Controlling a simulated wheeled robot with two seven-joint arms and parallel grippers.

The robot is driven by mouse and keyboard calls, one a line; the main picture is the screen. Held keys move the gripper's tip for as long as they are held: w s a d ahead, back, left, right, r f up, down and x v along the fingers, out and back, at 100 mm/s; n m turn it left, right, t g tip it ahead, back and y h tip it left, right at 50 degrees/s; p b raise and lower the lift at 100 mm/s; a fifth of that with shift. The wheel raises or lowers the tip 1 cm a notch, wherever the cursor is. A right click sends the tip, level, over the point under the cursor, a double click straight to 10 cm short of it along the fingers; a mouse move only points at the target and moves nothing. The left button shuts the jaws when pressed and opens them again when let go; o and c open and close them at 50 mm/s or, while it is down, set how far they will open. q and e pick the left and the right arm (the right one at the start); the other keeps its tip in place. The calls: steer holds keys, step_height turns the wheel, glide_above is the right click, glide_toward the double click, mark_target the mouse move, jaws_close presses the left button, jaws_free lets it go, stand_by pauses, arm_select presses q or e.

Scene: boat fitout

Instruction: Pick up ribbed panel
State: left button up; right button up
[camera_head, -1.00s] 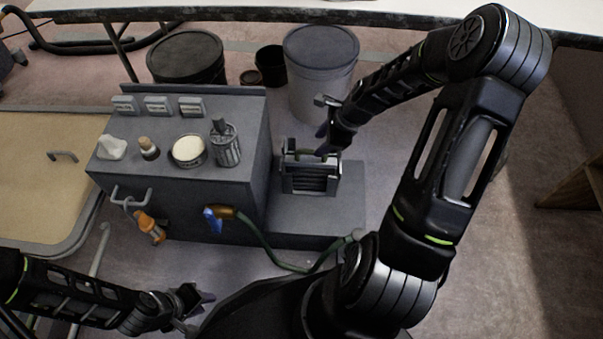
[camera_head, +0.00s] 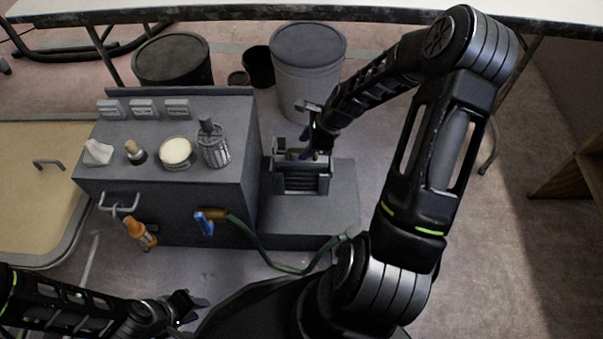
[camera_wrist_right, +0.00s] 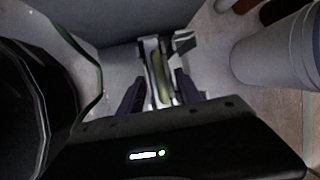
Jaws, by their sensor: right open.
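The ribbed panel (camera_head: 300,181) has dark horizontal ribs and stands in a small grey metal holder on the low grey ledge right of the cabinet. In the right wrist view a narrow greenish strip (camera_wrist_right: 161,78) shows between pale metal sides; I cannot tell if it is the panel's top or part of the holder. My right gripper (camera_head: 311,147) is over the holder from above. In the right wrist view its two dark fingers (camera_wrist_right: 159,92) are apart, one on each side of the holder. My left gripper (camera_head: 192,305) is low at left, open and empty, away from the panel.
The grey cabinet (camera_head: 165,205) carries a white lump, a small bottle, a round tin and a metal canister (camera_head: 213,145). A green hose (camera_head: 262,250) runs in front of the ledge. Large bins (camera_head: 305,65) stand behind. The ledge's right side is clear.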

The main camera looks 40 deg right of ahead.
mark_target(301, 149)
steer(key=b+x, duration=0.1)
steer(key=x, duration=0.3)
steer(key=shift+c, duration=0.2)
stand_by(0.3)
jaws_close()
stand_by(1.2)
